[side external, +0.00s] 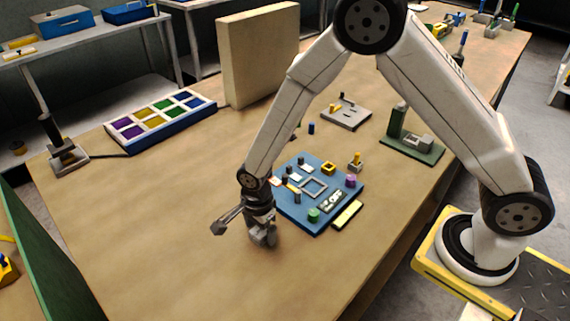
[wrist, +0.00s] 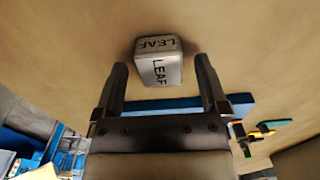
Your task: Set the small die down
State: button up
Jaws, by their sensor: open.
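The small die is a silver-grey block marked LEAF on two faces, and it shows in the wrist view (wrist: 157,68). It appears to rest on the tan table top. My gripper (wrist: 161,66) is open, with one finger on each side of the die and a visible gap at both sides. In the side external view my gripper (side external: 263,232) is low over the table, just left of the blue board (side external: 318,228). There I cannot clearly tell the die from the grey fingers.
The blue board carries a square frame, a purple knob, a green knob and several small pieces. A yellow bar (side external: 347,215) lies beside it. A compartment tray (side external: 160,122), an upright tan panel (side external: 257,55) and a green fixture (side external: 412,142) stand farther back. The table's front left is clear.

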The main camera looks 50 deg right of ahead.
aim_at(260, 230)
notch_tip(260, 230, up, 12)
jog(key=shift+r, duration=0.2)
dwell(0.9)
dwell(0.5)
jog(key=s+d+r+n+t, duration=0.2)
jog(key=s+d+n, duration=0.8)
jog(key=d+n, duration=0.4)
jog(key=n, duration=0.4)
jog(key=shift+s+d+t, duration=0.2)
jog(key=shift+d+t, duration=0.05)
jog(key=shift+t, duration=0.05)
